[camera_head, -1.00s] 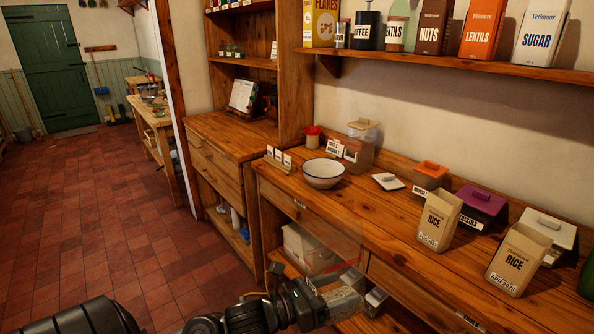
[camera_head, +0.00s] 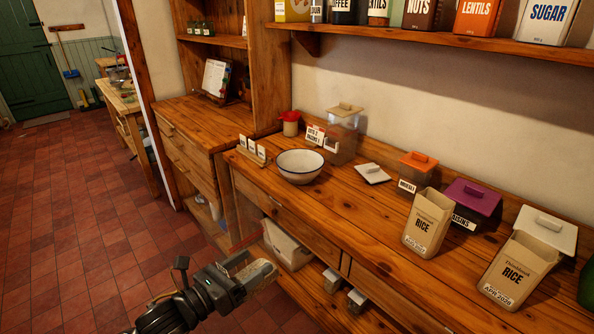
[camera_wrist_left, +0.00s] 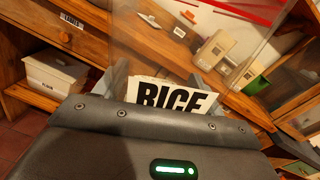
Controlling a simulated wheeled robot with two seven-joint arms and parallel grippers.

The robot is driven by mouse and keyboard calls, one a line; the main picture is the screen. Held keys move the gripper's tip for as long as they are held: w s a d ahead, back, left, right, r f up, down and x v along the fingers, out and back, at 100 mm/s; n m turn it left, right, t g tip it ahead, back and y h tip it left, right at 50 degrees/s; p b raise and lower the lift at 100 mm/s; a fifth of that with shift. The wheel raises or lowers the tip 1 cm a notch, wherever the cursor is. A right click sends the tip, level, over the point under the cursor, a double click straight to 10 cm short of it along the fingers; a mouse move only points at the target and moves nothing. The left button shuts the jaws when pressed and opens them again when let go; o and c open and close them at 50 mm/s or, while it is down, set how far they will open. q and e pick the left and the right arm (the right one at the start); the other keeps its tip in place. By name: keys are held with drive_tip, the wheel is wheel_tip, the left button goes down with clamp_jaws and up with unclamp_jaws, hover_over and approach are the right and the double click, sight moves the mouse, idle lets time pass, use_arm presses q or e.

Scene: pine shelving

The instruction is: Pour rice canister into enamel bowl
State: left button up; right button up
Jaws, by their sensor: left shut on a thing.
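The white enamel bowl (camera_head: 300,167) with a dark rim stands upright on the wooden counter, near its left end. My left gripper (camera_head: 246,273) is low in front of the counter, left of and below the bowl in the head view, and apart from it. It is shut on the rice canister, a clear container whose white "RICE" label (camera_wrist_left: 172,97) shows between the fingers in the left wrist view. Red lines cross the clear walls there. The canister is hard to make out in the head view, so its tilt and contents are unclear. My right gripper is not in view.
A clear lidded canister (camera_head: 342,134), a white lid (camera_head: 372,173) and orange-lidded (camera_head: 416,171) and purple-lidded containers (camera_head: 470,197) are behind. A white bin (camera_head: 287,243) sits below.

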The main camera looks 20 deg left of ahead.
use_arm(q)
drive_tip(key=shift+w, duration=0.15)
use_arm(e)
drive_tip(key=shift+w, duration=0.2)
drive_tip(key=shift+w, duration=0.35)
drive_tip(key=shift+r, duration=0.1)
